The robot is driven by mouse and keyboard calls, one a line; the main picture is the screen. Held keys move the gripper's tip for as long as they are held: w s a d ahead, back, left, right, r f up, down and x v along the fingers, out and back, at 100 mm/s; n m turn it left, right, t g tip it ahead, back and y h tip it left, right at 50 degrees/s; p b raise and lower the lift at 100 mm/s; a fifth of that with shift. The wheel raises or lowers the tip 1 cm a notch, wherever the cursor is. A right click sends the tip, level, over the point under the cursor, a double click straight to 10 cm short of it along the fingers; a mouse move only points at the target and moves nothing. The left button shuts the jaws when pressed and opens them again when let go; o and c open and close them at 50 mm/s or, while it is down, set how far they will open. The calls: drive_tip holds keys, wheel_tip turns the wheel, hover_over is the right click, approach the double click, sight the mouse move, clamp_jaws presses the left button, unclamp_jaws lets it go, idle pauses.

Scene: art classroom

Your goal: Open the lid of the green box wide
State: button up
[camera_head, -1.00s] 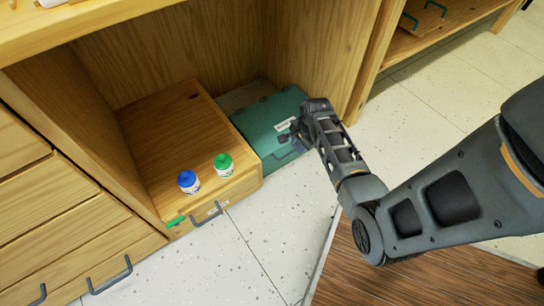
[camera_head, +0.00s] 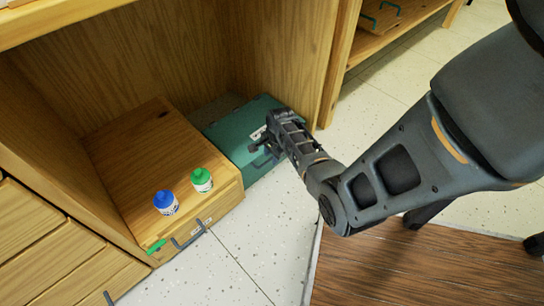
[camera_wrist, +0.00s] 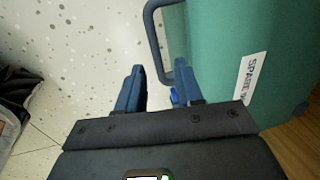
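The green box (camera_head: 232,133) sits on the floor inside the wooden cabinet, right of a wooden drawer box. Its lid looks shut. A white label shows on it, and in the wrist view the label on the green box (camera_wrist: 215,50) reads "SPARE", partly cut off. A dark loop handle (camera_wrist: 155,38) stands out from its side. My gripper (camera_head: 262,160) is at the box's front right side, partly hiding it. In the wrist view my gripper (camera_wrist: 158,85) is open, its fingers apart close to the handle's near end. I cannot tell whether they touch it.
A blue-capped bottle (camera_head: 166,203) and a green-capped bottle (camera_head: 202,180) stand on the wooden drawer box (camera_head: 125,150). The cabinet side wall (camera_head: 290,60) rises close behind the green box. Speckled floor (camera_head: 260,230) is clear in front.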

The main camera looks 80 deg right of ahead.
clamp_jaws()
idle(1.4)
